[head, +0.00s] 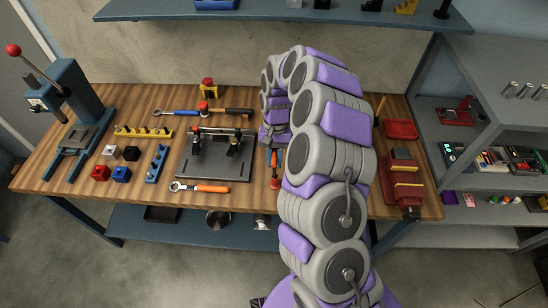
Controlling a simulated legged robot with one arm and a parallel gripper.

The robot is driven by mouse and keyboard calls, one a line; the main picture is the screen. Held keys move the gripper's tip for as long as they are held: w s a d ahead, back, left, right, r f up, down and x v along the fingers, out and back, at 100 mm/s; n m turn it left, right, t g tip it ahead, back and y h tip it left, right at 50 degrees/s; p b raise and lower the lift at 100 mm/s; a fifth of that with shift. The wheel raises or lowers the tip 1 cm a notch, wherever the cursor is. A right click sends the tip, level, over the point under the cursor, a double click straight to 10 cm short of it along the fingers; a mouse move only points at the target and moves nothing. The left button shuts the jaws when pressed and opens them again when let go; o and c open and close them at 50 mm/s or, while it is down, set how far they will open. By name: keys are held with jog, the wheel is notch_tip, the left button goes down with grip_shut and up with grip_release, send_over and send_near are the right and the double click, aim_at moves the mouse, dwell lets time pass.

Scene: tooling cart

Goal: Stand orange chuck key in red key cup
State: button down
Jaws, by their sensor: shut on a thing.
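My gripper (272,136) hangs over the bench just right of the grey fixture plate, partly hidden by my own arm. The key's full shape and tilt cannot be made out. I cannot clearly pick out the red key cup. A small red round thing (204,107) stands behind the fixture plate, and a yellow block with a red top (207,86) stands farther back.
A fixture plate (213,165) with black clamps fills the middle of the bench. An orange-handled wrench (200,187) lies in front. A blue press (70,100), colored blocks and a blue rack (157,164) are left. A red tray (400,130) is right, beside grey shelves (484,70).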

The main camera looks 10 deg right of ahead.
jog(key=shift+d+f, duration=0.1)
jog(key=shift+f, duration=2.25)
dwell(2.1)
jog(key=c, duration=0.5)
grip_release()
jog(key=shift+r, duration=0.15)
jog(key=shift+r+p, duration=0.75)
jog(key=shift+r, duration=2.1)
